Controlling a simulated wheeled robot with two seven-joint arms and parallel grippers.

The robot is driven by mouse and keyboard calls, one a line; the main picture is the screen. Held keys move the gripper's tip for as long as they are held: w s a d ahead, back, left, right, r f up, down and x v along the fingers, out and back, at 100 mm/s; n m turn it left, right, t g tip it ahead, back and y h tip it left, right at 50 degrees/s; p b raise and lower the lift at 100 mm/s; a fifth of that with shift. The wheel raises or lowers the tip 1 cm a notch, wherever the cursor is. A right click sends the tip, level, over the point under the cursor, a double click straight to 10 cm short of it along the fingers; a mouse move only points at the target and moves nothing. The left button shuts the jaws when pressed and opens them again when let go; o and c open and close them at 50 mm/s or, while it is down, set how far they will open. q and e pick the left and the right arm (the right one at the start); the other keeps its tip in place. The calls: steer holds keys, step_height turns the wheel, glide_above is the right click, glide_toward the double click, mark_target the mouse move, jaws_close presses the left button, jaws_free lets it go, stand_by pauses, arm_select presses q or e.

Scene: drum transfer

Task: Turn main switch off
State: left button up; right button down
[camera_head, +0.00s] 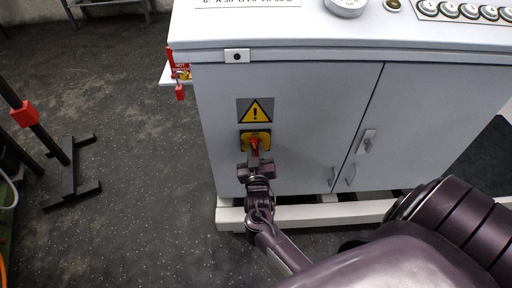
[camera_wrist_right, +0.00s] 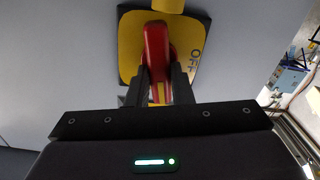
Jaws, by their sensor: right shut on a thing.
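The main switch (camera_head: 254,144) is a red handle on a yellow plate on the front of a grey cabinet (camera_head: 300,110), below a yellow warning triangle. In the right wrist view the red handle (camera_wrist_right: 156,45) stands about upright on the yellow plate (camera_wrist_right: 130,45), with "OFF" printed at the plate's right side. My right gripper (camera_head: 254,158) reaches the switch from below. My left gripper is not in view.
A red padlock (camera_head: 180,92) hangs at the cabinet's upper left edge. Door handles (camera_head: 366,141) stick out to the right of the switch. A black stand (camera_head: 70,170) is on the floor at left. The floor between is clear.

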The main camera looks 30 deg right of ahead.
steer(key=n+p, duration=0.1)
steer(key=n, duration=0.1)
steer(key=n+p, duration=0.1)
steer(key=shift+w+a+r+n+p, duration=0.1)
steer(key=shift+r+n+p, duration=0.05)
steer(key=shift+n+p, duration=0.2)
steer(key=n+p, duration=0.2)
steer(key=n, duration=0.2)
steer(key=shift+w+a+n, duration=0.1)
steer(key=shift+a+n, duration=0.05)
steer(key=shift+n, duration=0.2)
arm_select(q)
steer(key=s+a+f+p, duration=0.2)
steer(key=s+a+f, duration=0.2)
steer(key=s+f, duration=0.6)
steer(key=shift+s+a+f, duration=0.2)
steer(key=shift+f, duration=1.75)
arm_select(e)
steer(key=shift+f+n, duration=0.25)
steer(key=shift+n, duration=1.5)
steer(key=shift+f+n, duration=0.25)
steer(key=shift+n, duration=1.5)
arm_select(q)
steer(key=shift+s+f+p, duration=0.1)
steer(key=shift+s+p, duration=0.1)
steer(key=shift+p, duration=0.1)
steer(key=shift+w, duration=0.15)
arm_select(e)
steer(key=c, duration=1.3)
jaws_free()
